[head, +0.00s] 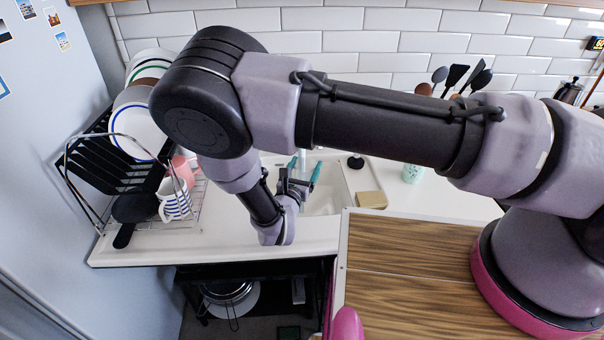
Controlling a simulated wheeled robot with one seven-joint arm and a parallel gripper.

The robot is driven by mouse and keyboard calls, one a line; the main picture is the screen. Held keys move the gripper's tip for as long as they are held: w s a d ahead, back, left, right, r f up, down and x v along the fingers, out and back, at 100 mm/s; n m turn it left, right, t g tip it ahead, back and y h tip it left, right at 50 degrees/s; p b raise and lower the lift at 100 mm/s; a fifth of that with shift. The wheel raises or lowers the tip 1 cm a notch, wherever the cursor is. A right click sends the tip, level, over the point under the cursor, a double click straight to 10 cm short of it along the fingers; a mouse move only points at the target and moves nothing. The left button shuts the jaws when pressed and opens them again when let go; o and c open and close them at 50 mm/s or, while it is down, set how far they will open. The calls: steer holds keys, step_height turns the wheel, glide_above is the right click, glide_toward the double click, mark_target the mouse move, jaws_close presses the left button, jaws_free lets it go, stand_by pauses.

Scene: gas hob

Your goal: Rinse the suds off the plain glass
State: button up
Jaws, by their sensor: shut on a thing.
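My gripper (304,170) is over the white sink (328,194), its teal fingertips pointing toward the back wall. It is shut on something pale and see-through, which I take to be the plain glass. The glass is hardly distinguishable against the white sink, and my wrist covers part of it. I cannot make out suds or running water. The tap is not clearly visible behind my arm.
A dish rack (108,180) with plates, a striped mug (173,200) and a pink mug (184,170) stands left of the sink. A tan sponge (371,200) lies to the right. A wooden top (410,265) is in front. Utensils stand at the back right.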

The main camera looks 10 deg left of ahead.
steer(key=s+d, duration=0.3)
steer(key=s, duration=0.2)
steer(key=shift+d, duration=0.35)
stand_by(1.1)
steer(key=shift+s+r, duration=0.1)
steer(key=shift+s, duration=0.05)
steer(key=s+d+r, duration=0.3)
steer(key=s+r, duration=0.1)
stand_by(0.4)
steer(key=shift+w, duration=0.15)
stand_by(0.4)
